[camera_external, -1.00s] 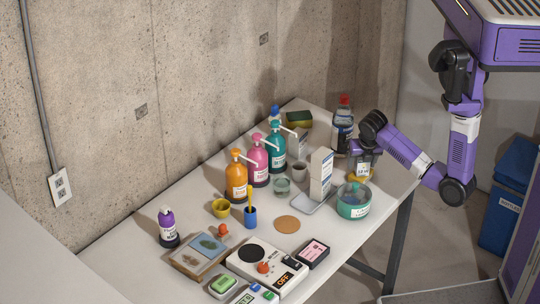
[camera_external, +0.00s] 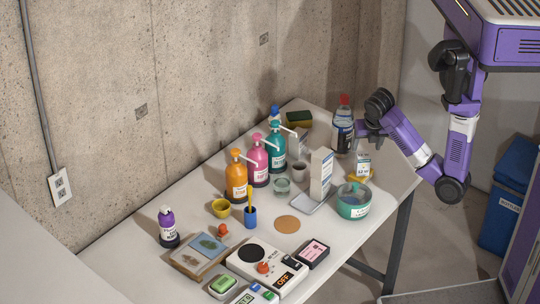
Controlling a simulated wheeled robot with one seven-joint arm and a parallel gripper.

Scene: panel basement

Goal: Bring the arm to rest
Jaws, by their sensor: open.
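My purple arm reaches in from the upper right. My gripper (camera_external: 366,139) is open and hangs above the far right part of the table, partly hidden by its own wrist. It holds nothing that I can see. Just below it stands a small white-labelled container (camera_external: 362,163), apart from the gripper. A yellow item (camera_external: 357,177) sits below that, behind the teal bowl.
The table (camera_external: 330,232) is crowded. Near my gripper are a red-capped bottle (camera_external: 342,127), a white carton (camera_external: 321,174) and a teal bowl (camera_external: 353,202). Orange (camera_external: 236,183), pink (camera_external: 258,165) and teal (camera_external: 276,148) pump bottles stand left. A blue bin (camera_external: 509,195) is right.

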